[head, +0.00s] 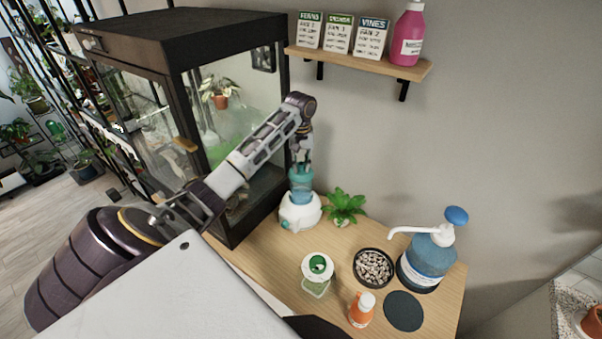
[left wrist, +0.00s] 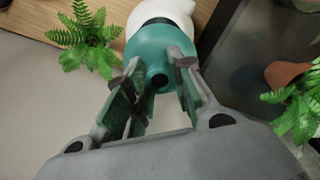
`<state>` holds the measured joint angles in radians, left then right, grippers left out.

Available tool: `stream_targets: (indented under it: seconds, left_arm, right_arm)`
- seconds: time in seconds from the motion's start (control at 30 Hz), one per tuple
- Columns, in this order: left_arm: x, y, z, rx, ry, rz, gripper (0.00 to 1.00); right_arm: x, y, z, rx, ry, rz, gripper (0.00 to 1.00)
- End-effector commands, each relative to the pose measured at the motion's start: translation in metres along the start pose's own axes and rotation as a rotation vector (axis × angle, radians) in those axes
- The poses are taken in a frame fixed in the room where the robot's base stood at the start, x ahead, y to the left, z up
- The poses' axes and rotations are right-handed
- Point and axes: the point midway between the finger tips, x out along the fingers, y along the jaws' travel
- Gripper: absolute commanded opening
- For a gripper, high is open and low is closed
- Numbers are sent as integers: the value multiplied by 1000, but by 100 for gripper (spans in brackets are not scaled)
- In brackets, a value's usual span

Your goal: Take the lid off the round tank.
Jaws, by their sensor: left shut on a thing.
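The round tank (head: 301,196) is translucent blue and stands upright on a white base (head: 298,213) at the back of the wooden table. Its teal lid (head: 301,174) is at the top of the tank; I cannot tell if there is a gap between them. In the left wrist view the lid (left wrist: 147,45) shows as a round teal cap with a narrow knob. My left gripper (head: 302,160) is above it, with its fingers on either side of the knob, shut on the lid. The fingers hide part of the knob. My right gripper is not in view.
A glass cabinet (head: 180,40) stands close at the left. A fern (head: 344,205) is right of the base. A shelf (head: 360,63) is above.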

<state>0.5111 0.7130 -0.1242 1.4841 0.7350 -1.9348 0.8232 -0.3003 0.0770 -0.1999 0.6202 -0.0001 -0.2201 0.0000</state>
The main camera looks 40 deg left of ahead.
Motion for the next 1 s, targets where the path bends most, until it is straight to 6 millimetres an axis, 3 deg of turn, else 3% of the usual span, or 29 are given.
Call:
stream_targets:
  seconds: [0.53,1.0]
  left_arm:
    - [-8,2,4,1,1,2,3]
    - [-61,0,3,0,3,-1,3]
  right_arm:
    - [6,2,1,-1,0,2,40]
    - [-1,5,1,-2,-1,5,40]
